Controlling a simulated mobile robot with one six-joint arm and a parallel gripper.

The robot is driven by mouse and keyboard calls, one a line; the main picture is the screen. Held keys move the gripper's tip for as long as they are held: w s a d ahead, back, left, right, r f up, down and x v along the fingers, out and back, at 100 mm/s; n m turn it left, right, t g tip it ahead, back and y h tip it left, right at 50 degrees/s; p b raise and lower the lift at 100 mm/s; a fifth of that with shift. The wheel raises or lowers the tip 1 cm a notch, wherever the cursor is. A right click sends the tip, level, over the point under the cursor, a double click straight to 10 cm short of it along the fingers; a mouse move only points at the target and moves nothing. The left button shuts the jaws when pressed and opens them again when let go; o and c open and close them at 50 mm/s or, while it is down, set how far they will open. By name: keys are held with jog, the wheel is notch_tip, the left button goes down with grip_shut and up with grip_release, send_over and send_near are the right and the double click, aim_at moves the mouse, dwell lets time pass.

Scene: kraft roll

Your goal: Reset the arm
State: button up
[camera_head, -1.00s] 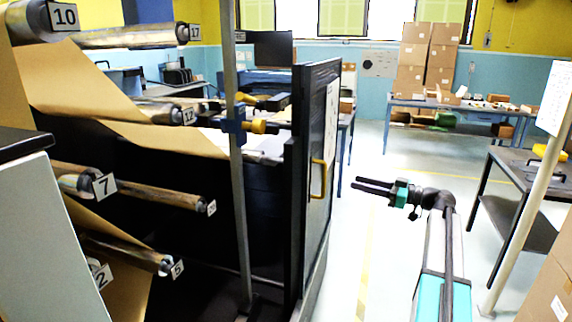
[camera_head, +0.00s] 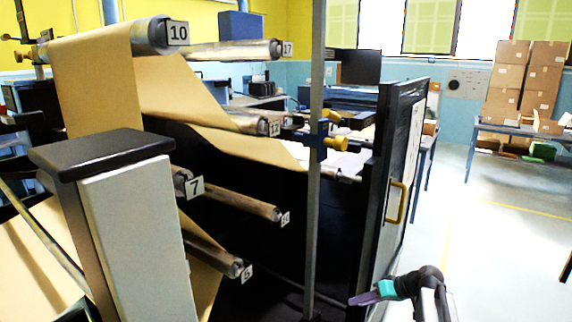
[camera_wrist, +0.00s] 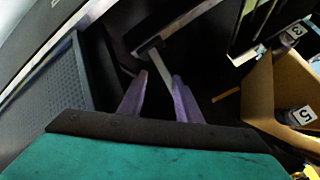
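My gripper (camera_head: 362,298) is low at the bottom right of the head view, left of my dark wrist joint and in front of the black machine door. Its fingers point left there. In the wrist view my gripper (camera_wrist: 160,76) shows two purple-grey fingers standing apart, with nothing held between them. A grey bar lies behind the fingers in that view; I cannot tell how far off it is. Most of my arm is below the head view's edge.
A kraft paper machine with numbered rollers (camera_head: 235,202) fills the left and middle. Its black door (camera_head: 378,190) has a yellow handle (camera_head: 397,202). A grey cabinet (camera_head: 140,235) stands close at left. Stacked boxes (camera_head: 520,85) are at the back right. Floor (camera_head: 500,250) is clear at right.

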jog(key=s+a+f+m+g+h, duration=0.15)
jog(key=s+a+f+h, duration=0.25)
jog(key=s+f, duration=0.4)
jog(key=s+a+f+m+g+h, duration=0.1)
jog(key=s+a+f+g+h, duration=0.25)
jog(key=s+f, duration=0.4)
jog(key=s+f+g, duration=0.2)
jog(key=s+f, duration=0.8)
jog(key=s, duration=0.3)
jog(key=s+f+g, duration=0.3)
jog(key=s+f, duration=0.7)
jog(key=s, duration=0.3)
jog(key=shift+s+a, duration=0.25)
jog(key=shift+s, duration=0.1)
jog(key=shift+s+m+h, duration=0.1)
jog(key=shift+m+h, duration=0.15)
